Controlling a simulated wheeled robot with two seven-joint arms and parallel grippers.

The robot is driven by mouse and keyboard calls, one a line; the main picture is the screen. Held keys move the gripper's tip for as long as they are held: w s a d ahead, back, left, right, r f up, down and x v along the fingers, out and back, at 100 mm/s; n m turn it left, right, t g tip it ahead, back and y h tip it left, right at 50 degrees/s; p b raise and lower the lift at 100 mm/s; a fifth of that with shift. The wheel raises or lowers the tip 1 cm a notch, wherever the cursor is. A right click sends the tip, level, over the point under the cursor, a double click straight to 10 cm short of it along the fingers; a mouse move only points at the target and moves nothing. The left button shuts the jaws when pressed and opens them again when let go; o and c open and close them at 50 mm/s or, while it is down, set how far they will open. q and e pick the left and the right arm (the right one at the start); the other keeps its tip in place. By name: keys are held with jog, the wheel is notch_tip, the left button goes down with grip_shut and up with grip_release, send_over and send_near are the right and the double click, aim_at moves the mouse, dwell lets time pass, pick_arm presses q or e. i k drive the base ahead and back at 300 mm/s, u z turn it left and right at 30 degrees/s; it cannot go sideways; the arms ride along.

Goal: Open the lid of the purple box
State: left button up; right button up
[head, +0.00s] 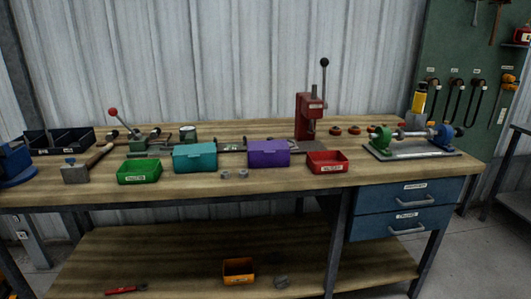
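The purple box (268,154) stands on the wooden workbench, near the middle. Its lid looks shut. It sits between the teal box (195,158) on its left and an open red bin (327,162) on its right. Neither of my grippers shows in the head view.
The workbench (300,181) also bears an open green bin (139,172), a red lever press (310,115) behind the purple box, and a green and blue fixture (412,140) at right. Small metal parts (234,174) lie in front. Blue drawers (405,207) hang below the right side.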

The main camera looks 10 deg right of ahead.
aim_at(268, 147)
jog(key=u, duration=0.2)
jog(key=i, duration=1.25)
jog(key=z, duration=0.25)
